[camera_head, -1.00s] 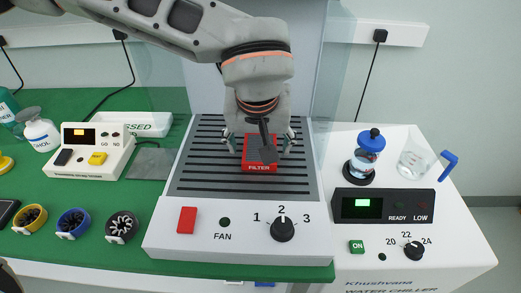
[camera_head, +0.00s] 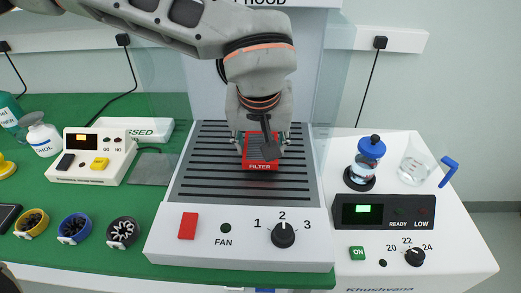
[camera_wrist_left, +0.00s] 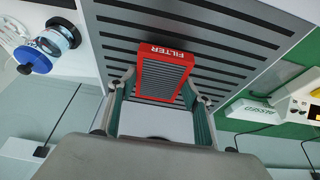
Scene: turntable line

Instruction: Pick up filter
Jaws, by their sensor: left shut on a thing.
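The filter (camera_head: 263,166) is a red rectangular frame with a grey pleated core and the word FILTER on its front edge. It is over the black-slotted grey grille of the fan hood unit (camera_head: 210,249). My left gripper (camera_head: 261,142) reaches down from above and is shut on the filter, one finger at each side. In the left wrist view the filter (camera_wrist_left: 164,73) sits between the two fingertips (camera_wrist_left: 163,92). I cannot tell whether it touches the grille. My right gripper is not in view.
A white water chiller (camera_head: 440,256) stands at the right, with a blue-capped bottle (camera_head: 370,153) and a beaker (camera_head: 416,165) on top. A small tester (camera_head: 90,158) and several round fans (camera_head: 74,228) are on the green mat at left. Clear panels flank the hood.

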